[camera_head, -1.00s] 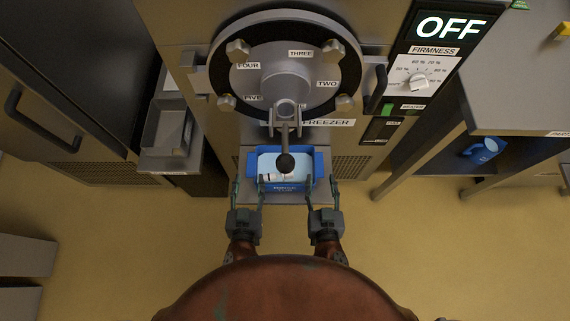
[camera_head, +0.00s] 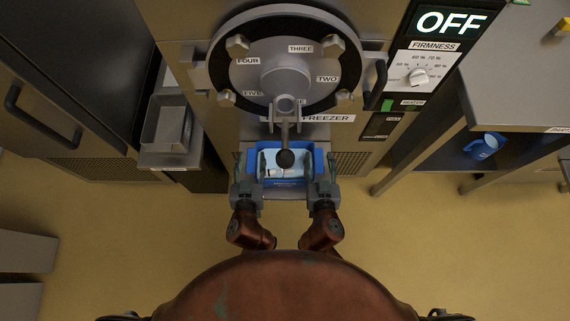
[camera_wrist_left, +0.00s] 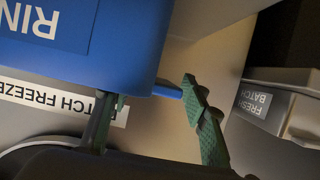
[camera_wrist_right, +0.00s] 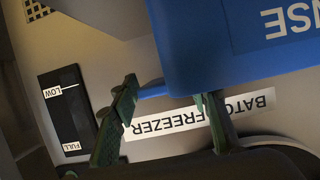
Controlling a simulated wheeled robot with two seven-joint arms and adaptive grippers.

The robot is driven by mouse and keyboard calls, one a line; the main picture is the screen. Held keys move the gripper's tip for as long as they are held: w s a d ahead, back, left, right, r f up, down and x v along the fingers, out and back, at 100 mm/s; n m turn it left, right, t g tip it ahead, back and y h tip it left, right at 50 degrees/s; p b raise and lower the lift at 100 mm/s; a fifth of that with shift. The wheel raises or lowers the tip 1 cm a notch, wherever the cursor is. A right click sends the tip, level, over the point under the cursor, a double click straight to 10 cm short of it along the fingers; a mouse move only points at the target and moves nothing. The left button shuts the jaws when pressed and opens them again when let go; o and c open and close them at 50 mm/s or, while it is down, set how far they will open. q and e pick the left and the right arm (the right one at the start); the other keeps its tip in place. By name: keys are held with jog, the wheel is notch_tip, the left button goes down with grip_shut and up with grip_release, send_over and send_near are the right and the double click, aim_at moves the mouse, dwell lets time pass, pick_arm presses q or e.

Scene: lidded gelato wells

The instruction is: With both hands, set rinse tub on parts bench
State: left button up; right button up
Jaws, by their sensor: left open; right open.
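The blue rinse tub (camera_head: 285,183) sits on a ledge at the foot of the batch freezer, under its spout, with pale liquid and a light object inside. It also fills the top of the left wrist view (camera_wrist_left: 100,40) and the right wrist view (camera_wrist_right: 225,45). My left gripper (camera_head: 250,162) is open at the tub's left end; its fingers stand either side of a blue side tab (camera_wrist_left: 168,90). My right gripper (camera_head: 321,162) is open at the right end, its fingers either side of the other tab (camera_wrist_right: 153,91). Contact cannot be told.
The freezer's spout and black knob (camera_head: 285,159) hang over the tub. A grey bin (camera_head: 168,128) is at the left.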

pick_arm(q)
jog(key=shift+c, duration=0.6)
pick_arm(e)
jog(key=shift+c, duration=0.6)
pick_arm(q)
grip_shut()
pick_arm(e)
grip_shut()
